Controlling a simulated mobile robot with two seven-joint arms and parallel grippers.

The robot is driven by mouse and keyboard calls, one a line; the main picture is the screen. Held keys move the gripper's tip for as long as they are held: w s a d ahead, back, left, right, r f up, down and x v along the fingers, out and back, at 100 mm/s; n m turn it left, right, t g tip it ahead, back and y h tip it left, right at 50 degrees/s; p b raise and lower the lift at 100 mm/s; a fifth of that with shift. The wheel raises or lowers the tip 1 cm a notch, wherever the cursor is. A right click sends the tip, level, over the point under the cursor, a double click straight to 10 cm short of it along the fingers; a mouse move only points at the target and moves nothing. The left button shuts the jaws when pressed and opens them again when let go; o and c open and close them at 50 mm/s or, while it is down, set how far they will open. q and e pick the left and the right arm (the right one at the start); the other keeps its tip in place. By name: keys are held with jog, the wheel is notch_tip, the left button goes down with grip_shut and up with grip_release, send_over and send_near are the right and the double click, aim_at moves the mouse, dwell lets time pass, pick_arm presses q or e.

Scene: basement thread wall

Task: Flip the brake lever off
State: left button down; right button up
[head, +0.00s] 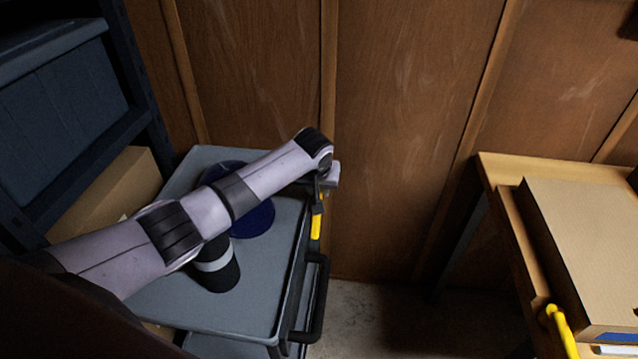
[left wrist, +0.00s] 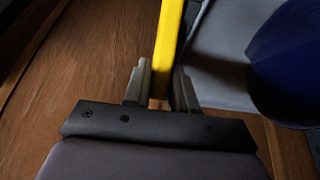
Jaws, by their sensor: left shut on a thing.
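The brake lever is a narrow yellow bar (head: 316,226) at the right edge of the grey cart (head: 262,292). My left arm reaches across the cart top, and my left gripper (head: 317,207) is at the upper end of the yellow bar. In the left wrist view the yellow lever (left wrist: 168,40) runs between the two grey fingers of my left gripper (left wrist: 161,92), which is shut on it. The lever's pivot is hidden. My right gripper is not in view.
A dark blue round object (head: 255,219) and a black-and-white cylinder (head: 216,267) are on the cart. A black handle (head: 318,300) sticks out on its right side. A wooden wall (head: 410,120) stands behind. A table with a cardboard box (head: 590,240) is at right.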

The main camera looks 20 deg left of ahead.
aim_at(316, 221)
pick_arm(q)
jog(key=s+p, duration=0.1)
jog(key=r+t+p, duration=0.1)
jog(key=shift+s+d+r+p, duration=0.15)
jog(key=shift+s+d+p, duration=0.1)
jog(key=shift+s+p, duration=0.15)
jog(key=shift+s+d+r+t+y+p, duration=0.15)
jog(key=shift+s+t+y+p, duration=0.2)
jog(key=shift+s+t, duration=0.35)
jog(key=shift+s+d+r+t+y, duration=0.1)
jog(key=shift+s+d+t+y, duration=0.05)
jog(key=shift+s+t, duration=0.4)
jog(key=shift+s+d+r+t+y, duration=0.1)
jog(key=shift+s+d+t, duration=0.05)
jog(key=shift+s+t, duration=0.35)
jog(key=shift+s+d+r+t+y+b, duration=0.1)
jog(key=shift+s+d+t+y+b, duration=0.05)
jog(key=shift+s+t+b, duration=0.3)
jog(key=shift+s+d+r+t+y+b, duration=0.1)
jog(key=shift+s+t+y+b, duration=0.1)
jog(key=shift+s+t, duration=0.3)
jog(key=c, duration=1)
grip_release()
